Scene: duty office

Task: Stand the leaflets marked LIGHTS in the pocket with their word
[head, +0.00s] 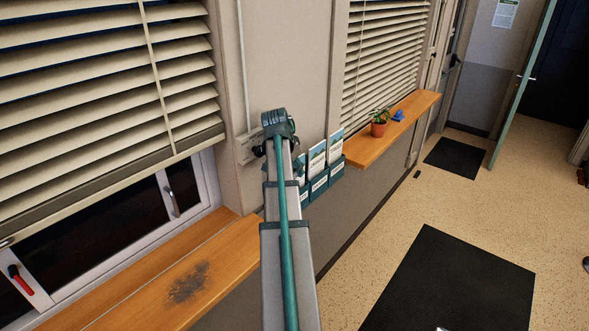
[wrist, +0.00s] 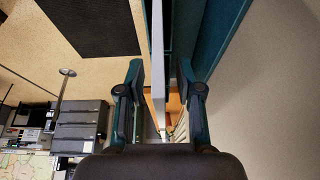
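A green leaflet rack (head: 320,188) hangs on the wall between the two sills. Pale leaflets with blue and green pictures stand in it, one in the middle (head: 317,160) and one at the right (head: 335,146); another shows partly behind my arm at the left. Their words and the pocket labels are too small to read. In the wrist view, my gripper (wrist: 160,76) has its fingers apart on either side of a thin pale leaflet (wrist: 158,50), seen edge-on. The green rack (wrist: 222,30) is close beside it at the right. My arm hides the gripper in the head view.
A wooden sill (head: 390,132) beyond the rack holds a potted plant (head: 379,122) and a small blue thing (head: 398,116). A nearer sill (head: 215,262) has a dark smudge. Blinds hang over both windows. Dark mats (head: 455,285) lie on the open floor at the right.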

